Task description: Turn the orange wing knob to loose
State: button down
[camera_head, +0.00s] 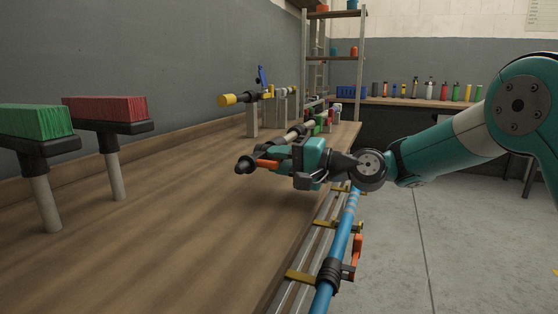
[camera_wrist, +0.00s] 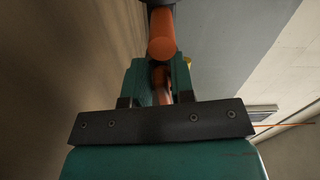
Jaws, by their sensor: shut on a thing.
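The orange wing knob (camera_head: 268,163) sticks out beside a black round fitting (camera_head: 244,165) above the workbench. My gripper (camera_head: 284,164) reaches in from the right and is shut on the knob. In the wrist view the orange knob (camera_wrist: 162,38) runs down between the two teal fingers of my gripper (camera_wrist: 159,75). Part of the knob is hidden between the fingers. The exact turn angle of the knob cannot be told.
A green brush (camera_head: 35,121) and a red brush (camera_head: 105,109) stand on posts at the left. A blue pipe (camera_head: 345,235) with an orange lever (camera_head: 358,256) runs along the bench's front edge. A yellow-ended tool (camera_head: 228,100) rests behind. The near bench top (camera_head: 190,225) is clear.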

jog(key=c, duration=1.2)
grip_release()
jog(key=shift+o, duration=0.2)
jog(key=shift+d, duration=0.1)
jog(key=b+v, duration=1)
jog(key=v, duration=0.7)
jog(key=shift+d, duration=0.15)
